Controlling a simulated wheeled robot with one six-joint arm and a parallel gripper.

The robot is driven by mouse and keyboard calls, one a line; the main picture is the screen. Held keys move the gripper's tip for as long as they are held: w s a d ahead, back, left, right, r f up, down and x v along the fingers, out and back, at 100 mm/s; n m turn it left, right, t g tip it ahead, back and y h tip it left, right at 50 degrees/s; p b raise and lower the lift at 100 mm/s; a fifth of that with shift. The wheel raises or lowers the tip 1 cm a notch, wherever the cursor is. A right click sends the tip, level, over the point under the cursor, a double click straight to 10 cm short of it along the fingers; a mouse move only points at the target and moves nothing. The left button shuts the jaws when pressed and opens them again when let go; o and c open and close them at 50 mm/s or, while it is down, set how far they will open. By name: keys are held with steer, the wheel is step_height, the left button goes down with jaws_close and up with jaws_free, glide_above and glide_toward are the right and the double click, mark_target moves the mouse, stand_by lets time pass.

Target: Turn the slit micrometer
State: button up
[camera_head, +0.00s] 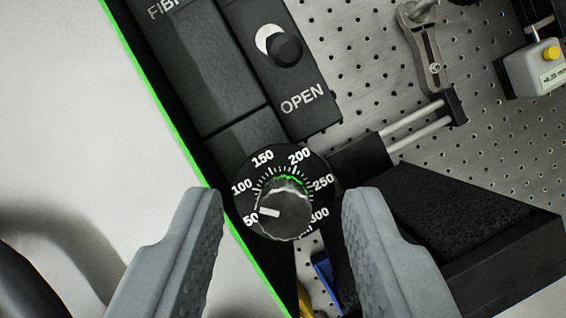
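The slit micrometer is a round black knob (285,212) with a white pointer mark, set on a black dial (253,178) with white numbers from 50 to 300. The pointer mark is at the 50 side, on the left. My gripper (282,205) is open, with one grey finger to the left of the dial and one to the right. The knob shows between the fingertips. I cannot tell from this view whether the fingers are level with the knob or still above it; neither finger touches it in the picture.
A black housing (205,75) with a shutter knob (285,48) above "OPEN" adjoins the dial. A black block (455,200) and rail mount (425,120) lie right. A box with a yellow button (550,53) is at upper right. The perforated bench (370,60) lies behind.

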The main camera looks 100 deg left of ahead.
steer(key=shift+d+f, duration=0.2)
steer(key=shift+f, duration=0.2)
jaws_close()
steer(key=shift+n, duration=0.3)
steer(key=n+t, duration=0.1)
steer(key=n, duration=0.1)
steer(key=n+t+y, duration=0.1)
steer(key=n, duration=0.2)
steer(key=shift+s, duration=0.15)
steer(key=n+t+y, duration=0.1)
steer(key=n, duration=0.4)
steer(key=shift+d, duration=0.15)
steer(key=shift+y, duration=0.3)
